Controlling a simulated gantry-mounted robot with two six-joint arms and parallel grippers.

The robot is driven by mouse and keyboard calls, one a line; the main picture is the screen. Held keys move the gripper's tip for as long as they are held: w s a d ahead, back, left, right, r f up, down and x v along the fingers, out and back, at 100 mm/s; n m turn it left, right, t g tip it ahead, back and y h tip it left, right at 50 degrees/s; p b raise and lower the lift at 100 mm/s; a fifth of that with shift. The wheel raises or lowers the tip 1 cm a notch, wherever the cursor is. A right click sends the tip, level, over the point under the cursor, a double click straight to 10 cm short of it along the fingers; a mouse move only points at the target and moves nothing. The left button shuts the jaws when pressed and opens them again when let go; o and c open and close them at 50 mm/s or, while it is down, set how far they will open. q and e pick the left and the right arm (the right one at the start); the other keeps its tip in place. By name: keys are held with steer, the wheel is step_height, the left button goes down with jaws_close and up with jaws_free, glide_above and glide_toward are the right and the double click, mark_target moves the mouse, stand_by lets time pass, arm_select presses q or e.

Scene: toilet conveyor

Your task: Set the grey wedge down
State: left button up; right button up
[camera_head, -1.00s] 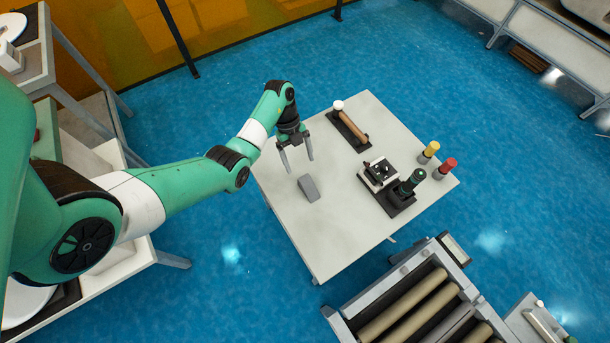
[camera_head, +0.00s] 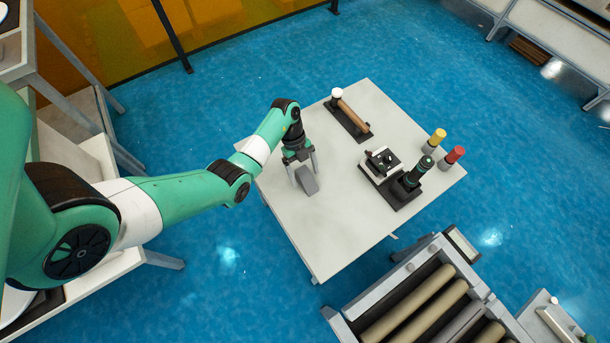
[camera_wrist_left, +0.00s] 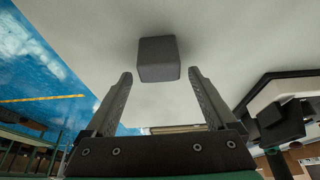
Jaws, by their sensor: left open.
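The grey wedge (camera_head: 308,181) lies on the white table (camera_head: 340,228), near its left side. In the left wrist view the wedge (camera_wrist_left: 159,59) sits just beyond the fingertips, centred between their lines. My left gripper (camera_head: 303,172) is open and empty, close above and behind the wedge in the head view. The left wrist view shows its two fingers (camera_wrist_left: 157,76) spread apart with bare space between them. The fingers hide a little of the wedge's far side in the head view. My right gripper is not in view.
A brown-handled tool on a black base (camera_head: 350,119) lies at the table's back. A black and white device (camera_head: 394,175) stands to the right, beside yellow (camera_head: 438,136) and red (camera_head: 455,154) capped buttons. A roller conveyor (camera_head: 425,300) stands in front. The table's front left is clear.

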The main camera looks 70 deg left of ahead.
mark_target(305, 175)
arm_select(q)
steer(key=shift+d+f, duration=0.2)
steer(key=shift+f, duration=0.35)
steer(key=shift+r, duration=0.15)
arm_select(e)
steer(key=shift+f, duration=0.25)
arm_select(q)
steer(key=shift+c, duration=0.9)
jaws_close()
step_height(305, 175, up, 4)
steer(key=p, duration=0.4)
steer(key=shift+r, duration=0.1)
steer(key=s+d+r+p, duration=0.9)
steer(key=s+p, duration=0.1)
steer(key=shift+d+p, duration=0.25)
steer(key=shift+p, duration=0.15)
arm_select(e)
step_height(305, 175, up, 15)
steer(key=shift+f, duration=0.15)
